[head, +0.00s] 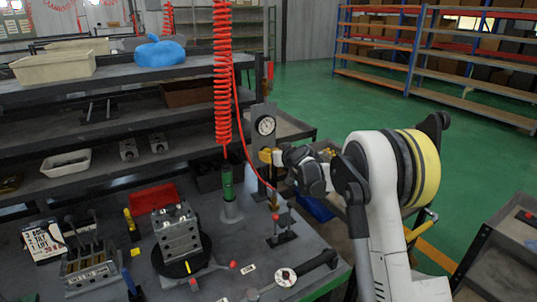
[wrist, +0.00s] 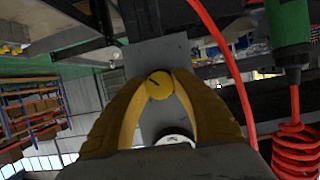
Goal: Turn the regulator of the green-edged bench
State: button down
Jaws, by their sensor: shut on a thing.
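The regulator is a grey upright plate (head: 258,120) on the green-edged bench (head: 225,280), with a round white gauge (head: 266,125) near its top. Its round yellow knob (wrist: 160,85) carries a dark line mark that slants in the wrist view. My gripper (wrist: 162,76) has its two yellow fingers shut around the knob, one on each side. In the head view my gripper (head: 274,157) reaches the plate from the right, just below the gauge, and hides most of the knob. The wrist view is upside down, with the gauge (wrist: 175,138) partly hidden below the knob.
A red coiled hose (head: 222,75) hangs left of the plate over a green tool (head: 227,183); its thin red line passes close to my gripper. Shelving lies behind; open green floor is at right.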

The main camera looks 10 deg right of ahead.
dwell(0.3)
jog(key=c, duration=1)
grip_release()
jog(key=v, duration=1.2)
jog(key=shift+r, duration=0.1)
